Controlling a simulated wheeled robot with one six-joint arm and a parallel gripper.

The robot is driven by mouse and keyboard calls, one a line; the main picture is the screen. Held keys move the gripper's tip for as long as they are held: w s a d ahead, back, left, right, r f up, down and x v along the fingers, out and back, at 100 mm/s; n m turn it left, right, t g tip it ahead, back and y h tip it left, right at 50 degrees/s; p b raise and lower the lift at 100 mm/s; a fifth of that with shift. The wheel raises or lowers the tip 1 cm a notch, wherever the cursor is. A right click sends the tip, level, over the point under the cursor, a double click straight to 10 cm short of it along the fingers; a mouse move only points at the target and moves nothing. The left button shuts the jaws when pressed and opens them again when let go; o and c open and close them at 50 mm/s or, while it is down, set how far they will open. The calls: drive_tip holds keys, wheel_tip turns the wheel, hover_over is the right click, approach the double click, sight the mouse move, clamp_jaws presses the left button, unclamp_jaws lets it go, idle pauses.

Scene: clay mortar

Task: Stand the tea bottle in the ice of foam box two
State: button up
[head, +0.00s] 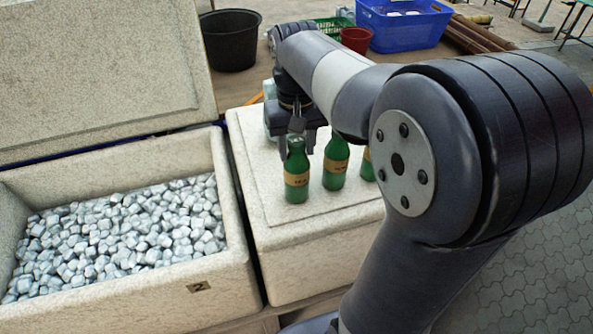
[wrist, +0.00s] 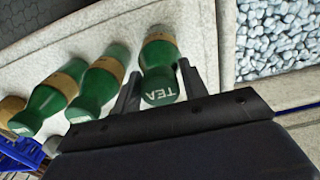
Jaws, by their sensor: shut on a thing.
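The tea bottle (head: 296,172), green with a tan label, is upright at the left end of a bottle row over a closed foam lid. In the wrist view its cap reads TEA (wrist: 160,93). My gripper (head: 301,140) comes from above and is shut on its upper part, one finger on each side. I cannot tell whether its base touches the lid. Foam box two (head: 200,277), marked 2, stands open at the left, filled with grey-white ice (head: 115,238). The ice also shows at the right of the wrist view (wrist: 275,40).
Similar green bottles (head: 336,163) stand close to the right on the foam lid (head: 275,230). A pale clear item (head: 269,118) is partly hidden behind my gripper. Box two's raised lid (head: 95,75) leans behind it. A black tub (head: 231,40) and blue basket (head: 402,28) stand farther back.

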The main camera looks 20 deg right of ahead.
wheel_tip(320, 180, up, 9)
drive_tip(key=p, duration=0.8)
drive_tip(key=shift+c, duration=0.2)
wheel_tip(320, 180, up, 10)
idle(0.3)
